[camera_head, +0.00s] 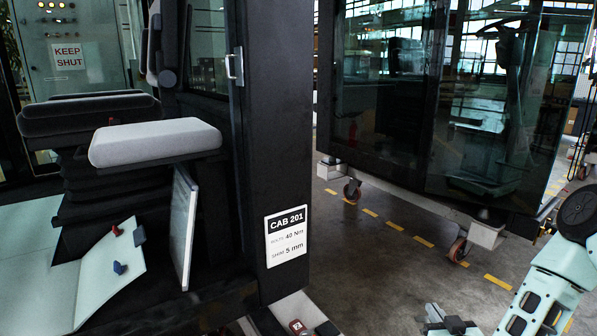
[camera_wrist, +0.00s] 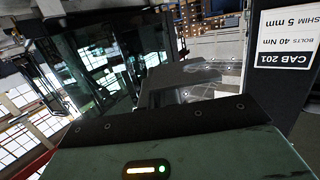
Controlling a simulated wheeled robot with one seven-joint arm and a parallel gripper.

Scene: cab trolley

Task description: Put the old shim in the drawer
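I cannot pick out the old shim or the drawer for certain in either view. In the head view, my gripper (camera_head: 447,325) seems to be at the bottom edge, right of the CAB 201 pillar, cut off by the frame. The CAB 201 label (camera_head: 286,237) reads bolts 40 Nm, shim 5 mm. It shows upside down in the wrist view (camera_wrist: 287,38).
A grey seat cushion (camera_head: 155,141) is at the left. A pale panel (camera_head: 105,277) below carries small red and blue pieces. A red item (camera_head: 297,327) lies on a pale surface at the bottom. A second cab (camera_head: 430,110) stands on a castered trolley (camera_head: 400,195). Floor between is clear.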

